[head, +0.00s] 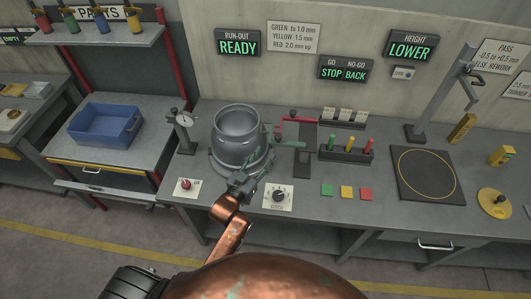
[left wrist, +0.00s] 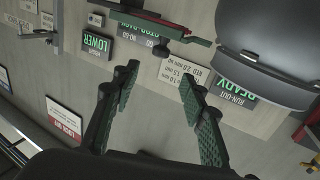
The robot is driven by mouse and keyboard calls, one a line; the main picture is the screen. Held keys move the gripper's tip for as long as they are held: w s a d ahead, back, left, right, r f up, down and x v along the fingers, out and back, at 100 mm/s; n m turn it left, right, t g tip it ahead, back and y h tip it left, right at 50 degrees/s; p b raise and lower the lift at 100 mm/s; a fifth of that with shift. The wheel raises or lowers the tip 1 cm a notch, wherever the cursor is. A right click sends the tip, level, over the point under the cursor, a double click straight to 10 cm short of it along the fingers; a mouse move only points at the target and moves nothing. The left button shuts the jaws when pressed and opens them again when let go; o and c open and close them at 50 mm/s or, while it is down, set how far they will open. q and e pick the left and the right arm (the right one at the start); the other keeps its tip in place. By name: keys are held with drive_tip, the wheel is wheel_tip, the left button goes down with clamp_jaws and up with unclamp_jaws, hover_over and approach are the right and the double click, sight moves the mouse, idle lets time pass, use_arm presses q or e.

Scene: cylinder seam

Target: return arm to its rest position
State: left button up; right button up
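My left arm, copper coloured, reaches up from the bottom of the head view. Its gripper (head: 284,137) is over the bench at the right side of the grey cylinder vessel (head: 238,126), overlapping its edge in the picture. In the left wrist view the two green-padded fingers (left wrist: 158,80) are spread apart with nothing between them. The vessel (left wrist: 268,45) shows at the upper right there, apart from the fingers. It stands upright on a round base on the bench. My right gripper is in neither view.
A dial gauge (head: 183,128) stands left of the vessel. A red-handled fixture (head: 299,121) is close behind the gripper. Pegs in a rack (head: 346,149), a dark pad (head: 425,176) and a height stand (head: 440,100) are to the right. A blue bin (head: 105,126) is at left.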

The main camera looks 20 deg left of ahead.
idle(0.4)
use_arm(q)
drive_tip(key=s+a+f+n+g+y, duration=0.1)
drive_tip(key=s+a+f+g+y, duration=0.1)
drive_tip(key=s+a+f+g, duration=0.3)
drive_tip(key=s+a+f+g+y, duration=0.1)
drive_tip(key=s+a+f, duration=0.2)
drive_tip(key=s+f, duration=0.4)
drive_tip(key=s+a+f+g, duration=0.2)
drive_tip(key=s+g, duration=0.1)
drive_tip(key=s, duration=0.4)
drive_tip(key=s+a+f+n+g+y, duration=0.1)
drive_tip(key=s+a+f+g, duration=0.1)
drive_tip(key=s, duration=0.6)
drive_tip(key=s+a+f+g, duration=0.2)
drive_tip(key=s+f+g, duration=0.1)
drive_tip(key=s, duration=0.4)
wheel_tip(320, 180, down, 31)
drive_tip(key=s+d+g+b, duration=0.1)
drive_tip(key=s+d+b, duration=0.1)
drive_tip(key=s+f+m+g+b, duration=0.1)
drive_tip(key=s+f, duration=1.8)
drive_tip(key=shift+s+f+g, duration=0.15)
drive_tip(key=shift+f+g, duration=0.15)
drive_tip(key=shift+f, duration=0.05)
